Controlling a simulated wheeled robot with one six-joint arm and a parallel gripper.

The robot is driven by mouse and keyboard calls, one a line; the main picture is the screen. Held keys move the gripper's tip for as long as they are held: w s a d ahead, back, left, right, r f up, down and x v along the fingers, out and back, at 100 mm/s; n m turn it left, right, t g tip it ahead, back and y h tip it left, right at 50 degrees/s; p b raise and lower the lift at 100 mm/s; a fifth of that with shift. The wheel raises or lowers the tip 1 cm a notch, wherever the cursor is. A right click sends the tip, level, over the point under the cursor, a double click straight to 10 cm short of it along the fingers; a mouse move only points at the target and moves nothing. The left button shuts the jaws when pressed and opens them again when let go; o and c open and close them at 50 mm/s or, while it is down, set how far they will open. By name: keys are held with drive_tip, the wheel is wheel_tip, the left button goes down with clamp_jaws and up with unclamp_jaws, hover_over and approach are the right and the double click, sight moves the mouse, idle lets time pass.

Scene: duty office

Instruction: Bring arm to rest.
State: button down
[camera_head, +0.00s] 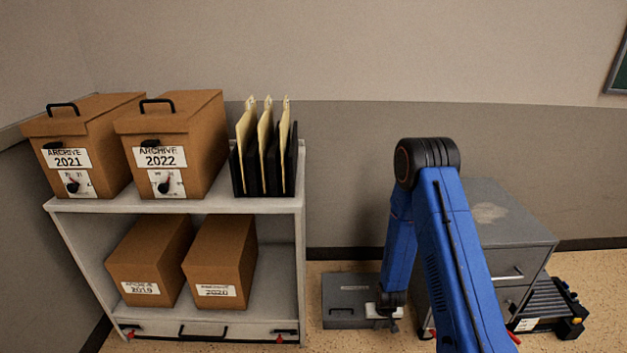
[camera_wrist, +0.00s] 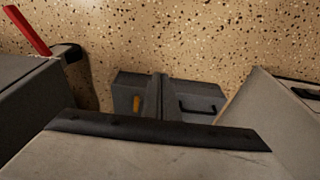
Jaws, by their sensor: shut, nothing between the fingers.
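My blue arm (camera_head: 455,265) rises from the bottom of the head view to a black elbow, then bends down to the wrist. My gripper (camera_head: 392,322) hangs low at the end of the arm, beside the right end of a grey case (camera_head: 345,312) on the floor. It is shut and holds nothing. The head view does not show whether it touches the case. The fingers are small there and partly hidden by my arm. In the wrist view, a grey case with a yellow latch and a dark handle (camera_wrist: 205,100) lies on the speckled floor.
A white shelf (camera_head: 175,206) at left holds archive boxes (camera_head: 180,130) and a black file rack (camera_head: 278,180) with folders. A grey drawer cabinet (camera_head: 515,235) stands right, partly behind my arm. A low black slatted object (camera_head: 550,300) is beside it. Floor shows between shelf and cabinet.

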drive_tip(key=s+d+r+t, duration=0.1)
drive_tip(key=s+r, duration=0.2)
drive_tip(key=r, duration=1.6)
drive_tip(key=s+d+r, duration=0.1)
drive_tip(key=s+r, duration=0.1)
drive_tip(key=r, duration=1.7)
drive_tip(key=s+r, duration=0.6)
drive_tip(key=s, duration=0.3)
drive_tip(key=s+d+r+t, duration=0.1)
drive_tip(key=s+r, duration=0.6)
drive_tip(key=s, duration=0.3)
drive_tip(key=s+r, duration=0.6)
drive_tip(key=s, duration=0.4)
drive_tip(key=shift+d+r, duration=0.15)
drive_tip(key=shift+d, duration=0.15)
